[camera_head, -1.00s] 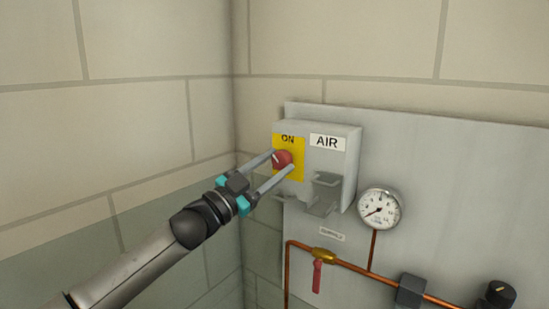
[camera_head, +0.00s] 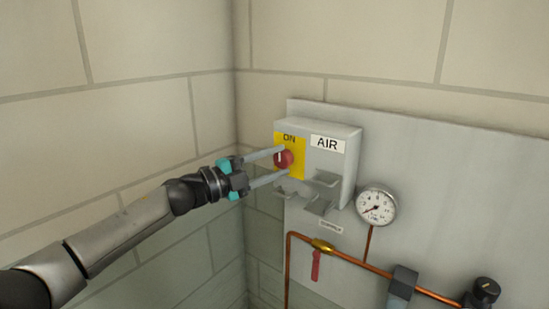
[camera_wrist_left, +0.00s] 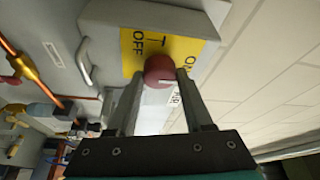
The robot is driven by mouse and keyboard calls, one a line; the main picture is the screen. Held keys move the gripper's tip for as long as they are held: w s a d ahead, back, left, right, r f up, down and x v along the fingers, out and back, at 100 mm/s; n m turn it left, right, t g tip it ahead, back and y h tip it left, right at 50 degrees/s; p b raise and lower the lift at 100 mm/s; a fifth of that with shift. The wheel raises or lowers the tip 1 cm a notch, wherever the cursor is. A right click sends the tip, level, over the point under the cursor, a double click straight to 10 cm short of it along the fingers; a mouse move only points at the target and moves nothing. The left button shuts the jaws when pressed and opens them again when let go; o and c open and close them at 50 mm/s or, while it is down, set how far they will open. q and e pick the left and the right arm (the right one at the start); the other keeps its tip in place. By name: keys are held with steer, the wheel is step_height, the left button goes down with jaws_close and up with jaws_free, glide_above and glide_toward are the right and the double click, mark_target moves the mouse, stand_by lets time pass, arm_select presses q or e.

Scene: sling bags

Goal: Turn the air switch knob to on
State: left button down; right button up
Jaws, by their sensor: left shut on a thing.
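The red round air switch knob (camera_head: 284,159) with a white line sits on a yellow plate (camera_head: 297,171) on the front of a grey box (camera_head: 334,165). The box bears an "AIR" label. In the head view the white line stands roughly upright, toward the word "ON". The left wrist view shows the knob (camera_wrist_left: 158,67) with "OFF" and "ON" on the plate, and the line runs toward the "ON" side. My left gripper (camera_head: 286,162) is shut on the knob, one finger on each side. My right gripper is not in view.
A pressure gauge (camera_head: 376,206), copper pipe (camera_head: 370,268) and red-handled valve (camera_head: 316,265) are on the panel at right. A block wall (camera_head: 125,110) stands close on the left.

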arm_select(q)
steer(key=shift+m, duration=0.3)
stand_by(0.4)
steer(key=shift+c, duration=1.5)
jaws_free()
steer(key=shift+a, duration=0.1)
steer(key=b+v, duration=0.4)
steer(key=v, duration=1.1)
steer(key=shift+r, duration=0.2)
steer(key=shift+f, duration=0.1)
